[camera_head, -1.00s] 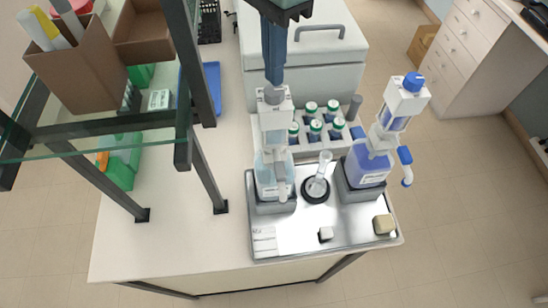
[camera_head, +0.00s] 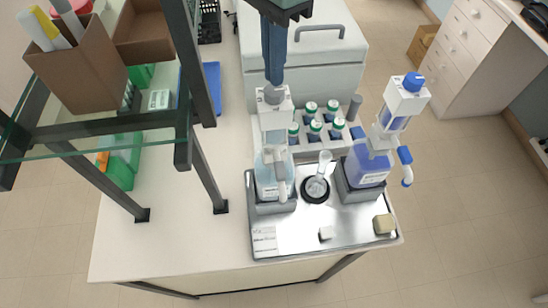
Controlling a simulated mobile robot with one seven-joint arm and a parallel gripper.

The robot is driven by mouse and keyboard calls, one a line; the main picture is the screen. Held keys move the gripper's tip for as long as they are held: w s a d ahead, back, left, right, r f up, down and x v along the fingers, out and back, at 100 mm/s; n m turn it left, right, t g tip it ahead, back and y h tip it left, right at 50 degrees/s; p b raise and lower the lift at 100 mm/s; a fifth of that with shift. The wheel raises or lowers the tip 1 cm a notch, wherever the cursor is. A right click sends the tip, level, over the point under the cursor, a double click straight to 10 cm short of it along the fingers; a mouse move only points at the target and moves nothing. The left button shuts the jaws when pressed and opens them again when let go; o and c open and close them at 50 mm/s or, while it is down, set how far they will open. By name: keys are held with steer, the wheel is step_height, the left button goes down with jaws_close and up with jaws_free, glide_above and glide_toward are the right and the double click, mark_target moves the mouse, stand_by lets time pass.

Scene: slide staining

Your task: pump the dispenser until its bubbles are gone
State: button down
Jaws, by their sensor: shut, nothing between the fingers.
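A bottle-top dispenser (camera_head: 274,185) with pale, nearly clear liquid and a grey knob (camera_head: 273,95) on its white head stands in a grey holder at the tray's left. My gripper (camera_head: 273,83) is shut, with blue fingers pointing down; its tips are at or just above the grey knob, and I cannot tell whether they touch. A second dispenser (camera_head: 368,165) holds blue liquid and has a blue knob; it stands in a holder at the tray's right. Any bubbles are too small to make out. A small clear cylinder (camera_head: 319,172) stands on a dark round base between the dispensers.
The metal tray (camera_head: 300,240) also carries a white card, a small white block (camera_head: 326,233) and a tan block (camera_head: 384,224). Green-capped bottles (camera_head: 315,130) stand behind. A glass shelf on dark posts (camera_head: 207,175) is at left. The front left bench is clear.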

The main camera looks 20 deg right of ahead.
mark_target(274, 91)
steer(key=shift+f, duration=0.15)
steer(key=shift+s+f+b, duration=0.1)
steer(key=shift+f+b, duration=1.85)
steer(key=shift+f, duration=1)
steer(key=shift+r+p, duration=2.2)
steer(key=shift+r, duration=0.85)
step_height(274, 91, up, 5)
steer(key=p, duration=0.4)
steer(key=shift+r, duration=0.1)
